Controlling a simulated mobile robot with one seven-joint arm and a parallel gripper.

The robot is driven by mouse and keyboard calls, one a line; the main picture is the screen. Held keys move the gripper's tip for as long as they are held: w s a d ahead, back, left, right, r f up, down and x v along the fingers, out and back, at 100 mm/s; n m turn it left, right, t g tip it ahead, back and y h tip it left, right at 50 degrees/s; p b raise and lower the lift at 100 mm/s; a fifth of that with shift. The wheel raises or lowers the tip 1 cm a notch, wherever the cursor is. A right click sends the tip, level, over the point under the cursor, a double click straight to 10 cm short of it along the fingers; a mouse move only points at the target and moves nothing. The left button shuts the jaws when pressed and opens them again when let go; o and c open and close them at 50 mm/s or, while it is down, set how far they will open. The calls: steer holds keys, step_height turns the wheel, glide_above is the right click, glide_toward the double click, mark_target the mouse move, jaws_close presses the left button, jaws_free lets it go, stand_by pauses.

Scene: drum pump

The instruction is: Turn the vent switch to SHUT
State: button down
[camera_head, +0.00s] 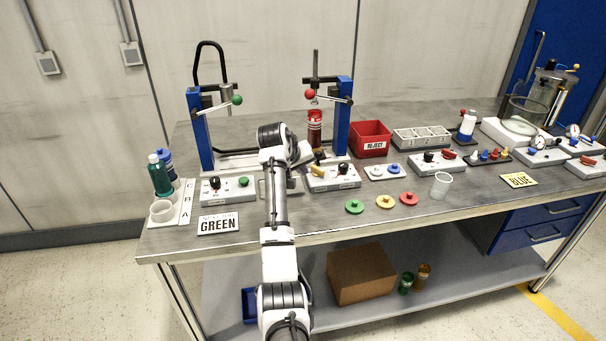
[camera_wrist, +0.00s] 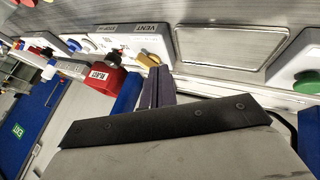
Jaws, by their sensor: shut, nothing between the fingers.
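The vent switch, a yellow lever (camera_wrist: 147,61), sits on a white box (camera_wrist: 130,42) marked VENT in the wrist view. In the head view the yellow lever (camera_head: 318,171) is at the left of a white box (camera_head: 333,184), beside a black knob. Its position marks are too small to read, so I cannot tell its setting. My gripper (camera_wrist: 160,72) is shut and empty, its fingertips close beside the yellow lever. I cannot tell whether they touch it. In the head view my wrist hides the fingertips and part of the box's left side.
Another control box (camera_head: 228,188) with black and green knobs stands left of my arm. Blue-posted stands (camera_head: 343,110) rise behind. A red REJECT bin (camera_head: 370,138) is back right. Coloured discs (camera_head: 385,201) lie near the front edge. The GREEN sign (camera_head: 218,222) is front left.

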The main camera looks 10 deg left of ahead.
steer(key=s+r, duration=0.1)
steer(key=s+r+b, duration=0.1)
steer(key=r, duration=0.1)
steer(key=s+r, duration=0.1)
steer(key=shift+s+d+r, duration=0.25)
steer(key=shift+d+r, duration=0.15)
